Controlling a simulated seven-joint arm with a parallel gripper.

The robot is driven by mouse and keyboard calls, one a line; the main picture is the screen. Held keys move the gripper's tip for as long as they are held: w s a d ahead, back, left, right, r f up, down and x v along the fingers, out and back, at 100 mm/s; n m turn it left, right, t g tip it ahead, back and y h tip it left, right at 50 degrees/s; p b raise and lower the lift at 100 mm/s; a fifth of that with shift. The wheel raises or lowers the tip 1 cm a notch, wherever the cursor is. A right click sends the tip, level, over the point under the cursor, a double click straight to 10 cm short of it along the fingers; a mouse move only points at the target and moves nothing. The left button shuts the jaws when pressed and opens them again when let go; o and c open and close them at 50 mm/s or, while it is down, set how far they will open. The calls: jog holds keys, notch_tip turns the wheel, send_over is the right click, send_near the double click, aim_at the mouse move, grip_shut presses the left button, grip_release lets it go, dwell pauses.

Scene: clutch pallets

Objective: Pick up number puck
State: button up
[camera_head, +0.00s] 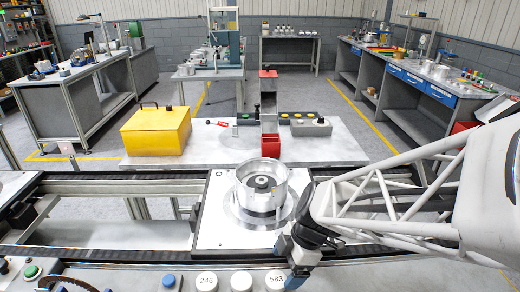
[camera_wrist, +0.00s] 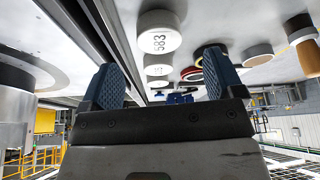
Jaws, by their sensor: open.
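A white puck marked 583 (camera_head: 275,280) sits at the front edge of the bench in the head view. A white puck marked 246 (camera_head: 206,282) sits to its left, with another white puck (camera_head: 241,280) between them whose top mark is unclear. My gripper (camera_head: 297,262) is just right of the 583 puck, tilted downward. In the wrist view, my gripper's two blue fingers (camera_wrist: 163,82) are apart and nothing is held between them. The 583 puck (camera_wrist: 158,38) shows beyond the fingertips, apart from them, with more white pucks in line behind it.
A silver clutch housing (camera_head: 262,190) stands on a pallet plate (camera_head: 215,215) on the conveyor behind the pucks. A blue-topped puck (camera_head: 169,282) and a belt lie to the left. A yellow box (camera_head: 156,128) is on the table behind.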

aim_at(277, 279)
jog(key=shift+x, duration=2.55)
jog(key=c, duration=1)
